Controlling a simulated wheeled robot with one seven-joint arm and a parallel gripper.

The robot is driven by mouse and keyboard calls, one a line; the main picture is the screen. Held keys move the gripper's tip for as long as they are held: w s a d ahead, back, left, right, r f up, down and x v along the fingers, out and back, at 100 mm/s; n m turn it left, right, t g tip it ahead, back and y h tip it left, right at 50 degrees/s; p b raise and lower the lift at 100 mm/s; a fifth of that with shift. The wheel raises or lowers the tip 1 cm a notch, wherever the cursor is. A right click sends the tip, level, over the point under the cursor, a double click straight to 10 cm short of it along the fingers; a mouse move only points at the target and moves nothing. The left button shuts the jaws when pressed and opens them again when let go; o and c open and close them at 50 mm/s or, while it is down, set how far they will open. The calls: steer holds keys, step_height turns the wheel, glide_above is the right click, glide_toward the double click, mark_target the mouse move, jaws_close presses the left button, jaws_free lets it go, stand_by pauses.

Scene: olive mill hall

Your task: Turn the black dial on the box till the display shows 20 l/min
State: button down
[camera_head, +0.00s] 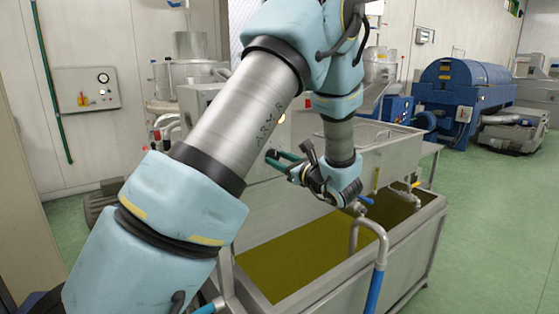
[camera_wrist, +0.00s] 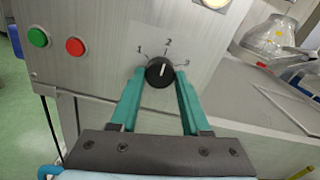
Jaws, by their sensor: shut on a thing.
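The black dial (camera_wrist: 159,71) sits on the grey metal box (camera_wrist: 100,60) in the wrist view. Marks 1, 2 and 3 stand around it, and its white line points up, close to the 2. My gripper (camera_wrist: 160,84) has its green fingers on either side of the dial, shut on it. In the head view my gripper (camera_head: 272,158) reaches the front of the box (camera_head: 258,172), partly behind my arm. A round, pale-faced fitting (camera_wrist: 213,3) is cut off at the top edge of the wrist view. No display reading can be made out.
A green button (camera_wrist: 37,38) and a red button (camera_wrist: 75,46) are left of the dial. Below my arm is an open steel tank (camera_head: 285,300) of olive-coloured liquid with pipes. A blue machine (camera_head: 465,90) stands back right. Green floor is free at right.

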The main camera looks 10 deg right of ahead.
steer(key=shift+f+b, duration=0.1)
steer(key=shift+b, duration=0.25)
steer(key=n+b, duration=1.1)
steer(key=b, duration=1.3)
steer(key=shift+f+n, duration=0.1)
steer(key=shift+n, duration=0.3)
steer(key=shift+c, duration=1.9)
jaws_free()
steer(key=b+v, duration=0.1)
steer(key=v, duration=1)
